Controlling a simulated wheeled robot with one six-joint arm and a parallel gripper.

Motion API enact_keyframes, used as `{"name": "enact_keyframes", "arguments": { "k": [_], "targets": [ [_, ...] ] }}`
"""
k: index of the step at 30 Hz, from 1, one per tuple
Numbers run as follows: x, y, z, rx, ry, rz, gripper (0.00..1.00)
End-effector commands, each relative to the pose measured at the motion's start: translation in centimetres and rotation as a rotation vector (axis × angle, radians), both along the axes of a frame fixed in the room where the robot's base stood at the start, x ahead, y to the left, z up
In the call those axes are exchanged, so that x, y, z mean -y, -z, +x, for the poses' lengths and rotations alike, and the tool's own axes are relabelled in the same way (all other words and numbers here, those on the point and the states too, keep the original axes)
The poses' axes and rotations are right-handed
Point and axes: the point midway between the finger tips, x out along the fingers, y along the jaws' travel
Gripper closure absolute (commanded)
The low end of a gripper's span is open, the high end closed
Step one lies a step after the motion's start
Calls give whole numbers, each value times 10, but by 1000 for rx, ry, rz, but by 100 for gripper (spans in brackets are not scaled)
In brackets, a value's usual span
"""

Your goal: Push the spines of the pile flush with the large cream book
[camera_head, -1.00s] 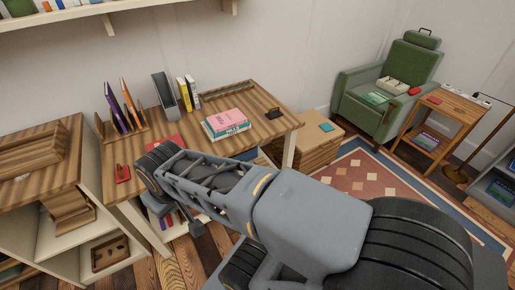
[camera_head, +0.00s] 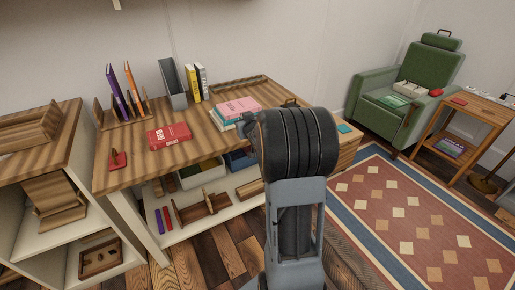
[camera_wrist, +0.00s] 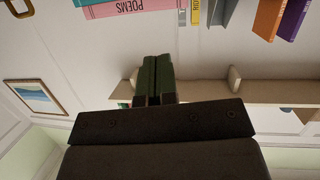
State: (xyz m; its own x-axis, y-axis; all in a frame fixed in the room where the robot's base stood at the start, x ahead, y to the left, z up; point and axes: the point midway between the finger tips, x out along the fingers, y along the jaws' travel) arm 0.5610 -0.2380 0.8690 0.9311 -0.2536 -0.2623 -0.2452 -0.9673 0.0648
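The pile (camera_head: 238,104) lies on the wooden desk, with a pink book on top and a teal-edged book under it. A pale edge shows lowest, perhaps the large cream book; my arm hides the pile's right front part. In the head view my wrist hides the fingers.
A red book (camera_head: 169,135) lies flat on the desk (camera_head: 130,173), left of the pile. A grey file holder (camera_head: 172,84), upright yellow book (camera_head: 191,89) and a wooden rack (camera_head: 125,112) with purple and orange books stand behind. A wooden tray (camera_head: 238,87) lies at the back.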

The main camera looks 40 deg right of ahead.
Motion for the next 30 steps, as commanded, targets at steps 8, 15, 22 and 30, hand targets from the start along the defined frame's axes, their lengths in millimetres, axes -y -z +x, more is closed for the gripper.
{"name": "enact_keyframes", "arguments": {
  "k": [8, 15, 22, 30],
  "targets": [
    [56, 73, 10, 224, -91, 8, 100],
    [65, 80, 21, 273, -122, 14, 100],
    [68, 79, 48, 273, -123, 14, 100],
    [71, 79, 71, 273, -121, 13, 100]
  ]
}}
